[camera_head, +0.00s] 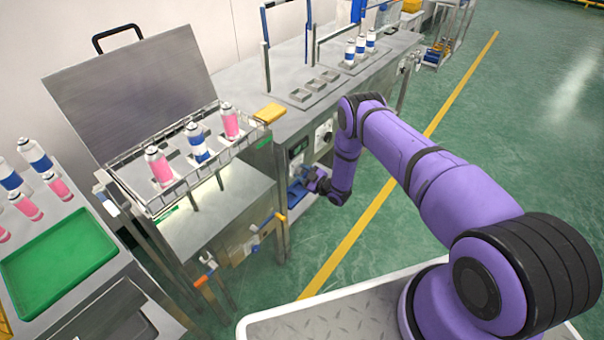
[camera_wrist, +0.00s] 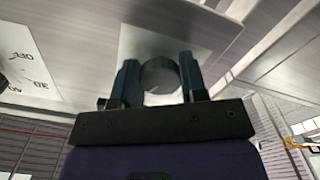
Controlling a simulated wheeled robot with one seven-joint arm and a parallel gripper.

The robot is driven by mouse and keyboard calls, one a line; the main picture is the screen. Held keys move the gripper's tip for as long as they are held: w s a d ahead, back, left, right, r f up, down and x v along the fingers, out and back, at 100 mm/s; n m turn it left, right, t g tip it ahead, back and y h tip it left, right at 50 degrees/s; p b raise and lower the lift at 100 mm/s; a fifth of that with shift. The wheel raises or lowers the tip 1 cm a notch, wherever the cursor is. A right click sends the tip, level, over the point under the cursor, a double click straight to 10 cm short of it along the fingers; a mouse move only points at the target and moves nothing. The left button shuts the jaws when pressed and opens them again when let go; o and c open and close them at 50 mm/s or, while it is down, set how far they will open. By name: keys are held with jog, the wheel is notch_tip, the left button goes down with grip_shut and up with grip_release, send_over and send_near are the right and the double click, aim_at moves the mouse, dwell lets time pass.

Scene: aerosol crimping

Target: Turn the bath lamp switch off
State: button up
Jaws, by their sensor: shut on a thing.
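My gripper (camera_wrist: 159,72) has its two fingers on either side of a round dark-grey knob (camera_wrist: 160,77), shut on it. The knob sits on a lighter plate (camera_wrist: 140,38) on a metal panel; I take it to be the bath lamp switch, though no label on it is readable. In the head view my gripper (camera_head: 314,181) is at the front of the steel bench (camera_head: 270,103), low beside its control panel. The knob is hidden there by my gripper, and its pointer position cannot be told.
A white dial plate with printed numbers (camera_wrist: 28,62) is left of the knob in the wrist view. A wire basket (camera_head: 147,208) holds pink and blue cans at the left. A green tray (camera_head: 62,262) is further left. The green floor (camera_head: 400,240) is open to the right.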

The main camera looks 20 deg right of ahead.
jog(key=n, duration=1)
dwell(0.5)
jog(key=o, duration=0.9)
jog(key=v, duration=1)
jog(key=shift+s+d, duration=0.25)
jog(key=shift+s, duration=0.05)
